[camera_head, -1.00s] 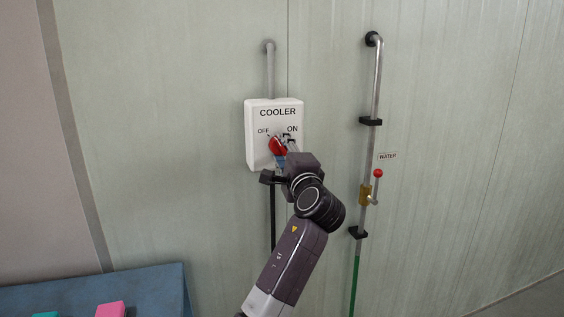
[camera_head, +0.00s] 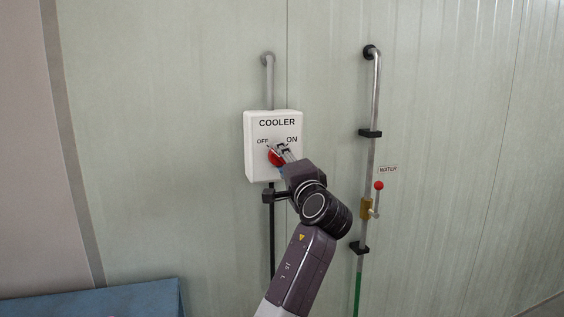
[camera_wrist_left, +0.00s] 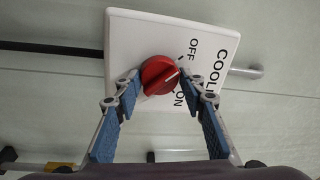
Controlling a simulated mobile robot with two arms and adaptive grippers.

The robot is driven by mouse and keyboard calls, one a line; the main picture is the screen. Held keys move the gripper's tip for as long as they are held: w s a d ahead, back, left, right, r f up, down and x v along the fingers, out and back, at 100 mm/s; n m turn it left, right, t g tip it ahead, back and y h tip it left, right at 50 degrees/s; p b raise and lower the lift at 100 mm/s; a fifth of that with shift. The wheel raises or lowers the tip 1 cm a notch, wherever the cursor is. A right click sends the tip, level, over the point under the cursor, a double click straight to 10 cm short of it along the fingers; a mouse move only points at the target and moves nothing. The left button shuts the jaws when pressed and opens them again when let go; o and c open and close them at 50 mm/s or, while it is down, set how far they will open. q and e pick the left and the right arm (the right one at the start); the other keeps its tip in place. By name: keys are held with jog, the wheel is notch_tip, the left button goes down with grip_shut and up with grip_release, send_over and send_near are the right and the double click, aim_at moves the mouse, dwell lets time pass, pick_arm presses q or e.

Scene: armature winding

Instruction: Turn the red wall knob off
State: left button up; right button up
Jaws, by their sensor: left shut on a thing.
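The red knob (camera_head: 274,158) sits on a white box (camera_head: 254,150) on the wall, marked COOLER, OFF at left and ON at right. My left gripper (camera_head: 281,153) reaches the knob from the lower right. In the wrist view its two fingers (camera_wrist_left: 162,80) stand on either side of the knob, shut on it. The fingers hide part of the knob in the head view. My right gripper is not in view.
A vertical pipe (camera_head: 375,100) with a red-tipped water valve (camera_head: 379,185) runs down the wall to the right. A grey pipe (camera_head: 268,80) enters the box from above. A blue surface (camera_head: 110,300) is at lower left. The wall between them is clear.

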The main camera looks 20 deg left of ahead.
pick_arm(q)
jog(key=shift+f, duration=0.25)
jog(key=o, duration=1.2)
jog(key=shift+r, duration=0.1)
jog(key=shift+c, duration=0.2)
jog(key=v, duration=0.7)
jog(key=shift+s+d, duration=0.15)
